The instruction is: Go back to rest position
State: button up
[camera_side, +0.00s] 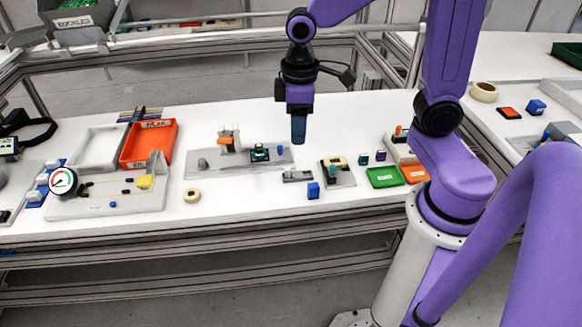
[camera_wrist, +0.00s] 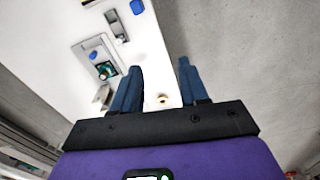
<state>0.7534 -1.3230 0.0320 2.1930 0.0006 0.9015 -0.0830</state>
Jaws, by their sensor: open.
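My gripper (camera_side: 298,130) hangs from my purple arm above the middle of the white table (camera_side: 255,205), pointing down. In the wrist view my gripper (camera_wrist: 160,88) shows two dark blue fingers spread apart with nothing between them. The side view shows its fingers nearly edge-on, clear of the parts below. No helmet shell can be made out in either view.
Below stand a grey fixture plate (camera_side: 210,169), a blue block (camera_side: 313,190) and a tape ring (camera_side: 192,195). An orange bin (camera_side: 150,143) and a gauge board (camera_side: 100,207) are at left. Green (camera_side: 383,178) and orange (camera_side: 414,174) trays sit near my base.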

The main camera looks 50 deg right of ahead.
jog(key=s+n, duration=0.5)
jog(key=s, duration=1.1)
jog(key=shift+r, duration=0.1)
dwell(0.9)
